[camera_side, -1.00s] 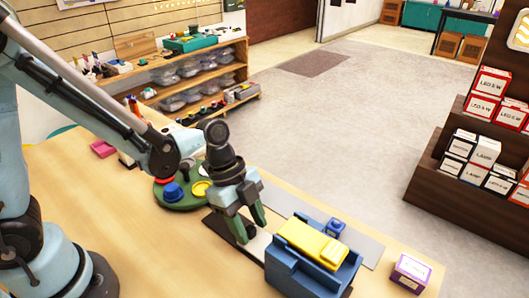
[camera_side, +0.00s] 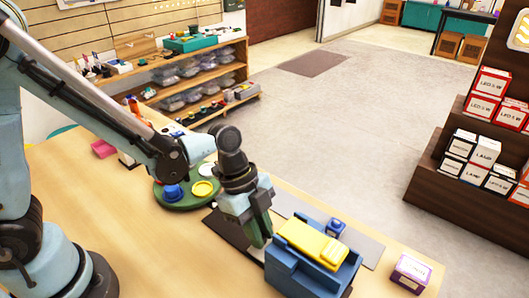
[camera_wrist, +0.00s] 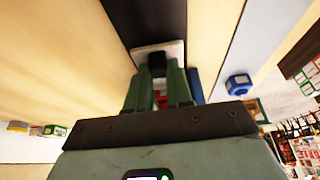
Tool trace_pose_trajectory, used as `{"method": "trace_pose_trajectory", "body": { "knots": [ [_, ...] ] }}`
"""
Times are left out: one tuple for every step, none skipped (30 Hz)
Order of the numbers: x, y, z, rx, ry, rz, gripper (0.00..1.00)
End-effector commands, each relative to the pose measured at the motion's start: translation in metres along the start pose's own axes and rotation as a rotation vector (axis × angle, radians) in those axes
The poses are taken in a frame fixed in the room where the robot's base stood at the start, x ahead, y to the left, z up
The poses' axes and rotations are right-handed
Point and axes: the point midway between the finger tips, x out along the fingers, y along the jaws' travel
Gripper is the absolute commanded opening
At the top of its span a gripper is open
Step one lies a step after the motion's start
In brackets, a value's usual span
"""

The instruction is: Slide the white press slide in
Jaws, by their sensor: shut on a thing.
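The white press slide (camera_wrist: 174,47) shows in the wrist view as a pale plate with a dark knob (camera_wrist: 157,60) on it. My gripper (camera_wrist: 158,72) has its green fingers closed on either side of that knob. In the side view my gripper (camera_side: 260,238) is low at the left end of the blue press (camera_side: 308,272), which has a yellow top (camera_side: 312,243). The fingers and wrist hide most of the slide there. How far it reaches into the press cannot be told.
A dark strip (camera_side: 228,230) lies on the wooden table (camera_side: 130,220) left of the press. A green round tray (camera_side: 188,200) with coloured pieces is behind it. The table's front left is clear.

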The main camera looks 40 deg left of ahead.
Motion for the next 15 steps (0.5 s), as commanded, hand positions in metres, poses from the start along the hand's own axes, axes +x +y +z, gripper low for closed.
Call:
{"method": "trace_pose_trajectory", "body": {
  "knots": [
    [0.0013, 0.0003, -0.0044, 0.001, 0.009, 0.001, 0.0],
    [0.0013, 0.0003, -0.0044, 0.001, 0.01, 0.0, 0.0],
    [0.0013, 0.0002, -0.0047, 0.001, 0.011, 0.0, 0.0],
    [0.0014, 0.0002, -0.0049, 0.001, 0.012, 0.0, 0.0],
    [0.0015, 0.0002, -0.0052, 0.001, 0.013, 0.0, 0.0],
    [0.0016, 0.0002, -0.0055, 0.002, 0.014, 0.0, 0.0],
    [0.0016, 0.0002, -0.0057, 0.002, 0.015, 0.0, 0.23],
    [0.0017, 0.0002, -0.0059, 0.003, 0.015, 0.0, 0.27],
    [0.0017, 0.0001, -0.0057, 0.003, 0.015, 0.0, 0.33],
    [0.0016, 0.0001, -0.0055, 0.003, 0.014, 0.0, 0.38],
    [0.0015, 0.0002, -0.0053, 0.002, 0.013, 0.0, 0.43],
    [0.0015, 0.0002, -0.0049, 0.002, 0.013, 0.0, 0.47],
    [0.0014, 0.0002, -0.0047, 0.002, 0.012, 0.0, 0.47],
    [0.0013, 0.0002, -0.0045, 0.002, 0.012, 0.0, 0.47],
    [0.0013, 0.0002, -0.0043, 0.002, 0.011, 0.0, 0.47]
  ]
}}
